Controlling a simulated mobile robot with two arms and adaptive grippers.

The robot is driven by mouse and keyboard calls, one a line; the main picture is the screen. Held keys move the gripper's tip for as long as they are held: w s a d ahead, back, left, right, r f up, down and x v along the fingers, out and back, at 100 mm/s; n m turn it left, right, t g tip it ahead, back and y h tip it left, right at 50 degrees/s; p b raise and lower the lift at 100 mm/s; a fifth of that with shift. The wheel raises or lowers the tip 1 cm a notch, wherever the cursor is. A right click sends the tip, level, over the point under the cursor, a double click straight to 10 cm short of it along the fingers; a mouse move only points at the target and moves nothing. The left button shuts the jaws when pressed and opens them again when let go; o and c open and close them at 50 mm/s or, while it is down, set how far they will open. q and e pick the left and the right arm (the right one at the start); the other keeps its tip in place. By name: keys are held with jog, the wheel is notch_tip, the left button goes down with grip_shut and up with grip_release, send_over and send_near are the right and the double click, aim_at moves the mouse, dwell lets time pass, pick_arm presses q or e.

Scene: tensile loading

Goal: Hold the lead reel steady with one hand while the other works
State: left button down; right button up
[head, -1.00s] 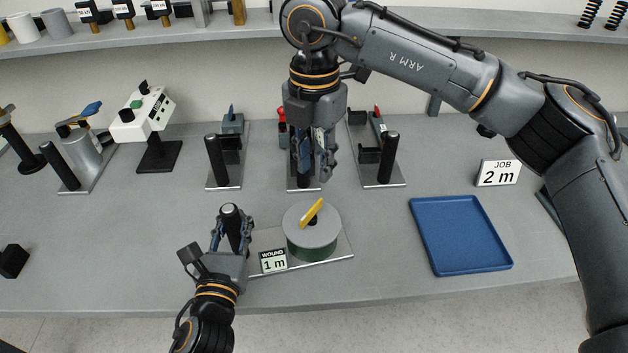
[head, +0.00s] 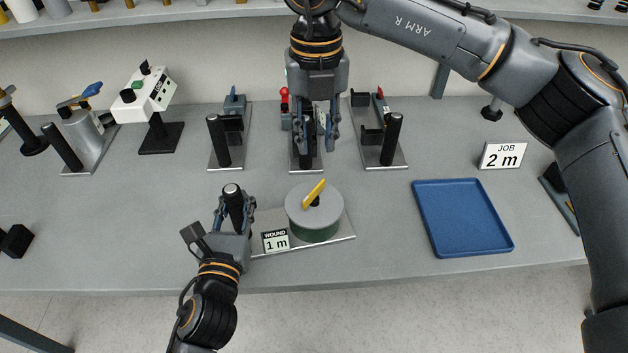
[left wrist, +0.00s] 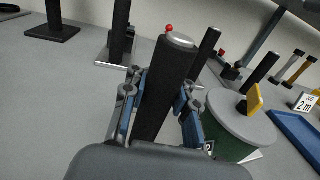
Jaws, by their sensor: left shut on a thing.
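The lead reel (head: 316,208) is a grey-topped drum with a green side and a yellow crank (head: 314,193). It stands on a flat metal base plate (head: 343,230) with a "WOUND 1 m" sign (head: 275,241). My left gripper (head: 234,205) is shut on the upright black post (head: 233,193) at the plate's left. The left wrist view shows this post (left wrist: 165,85) between the fingers, with the reel (left wrist: 235,125) to the right. My right gripper (head: 316,143) points down at the middle rear stand, fingers apart. That stand's black post (head: 306,152) shows between them; contact is unclear.
Similar stands with black posts flank it on the left (head: 219,140) and right (head: 391,139). A blue tray (head: 462,250) lies at right, below the "JOB 2 m" sign (head: 503,155). A white control box (head: 144,95) stands at back left. The front-left bench is mostly clear.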

aim_at(314, 190)
jog(key=f+n, duration=0.4)
jog(key=n, duration=0.5)
jog(key=f+n, duration=0.4)
jog(key=n, duration=0.5)
jog(key=f+n, duration=0.4)
jog(key=n, duration=0.5)
jog(key=shift+a, duration=0.2)
grip_shut()
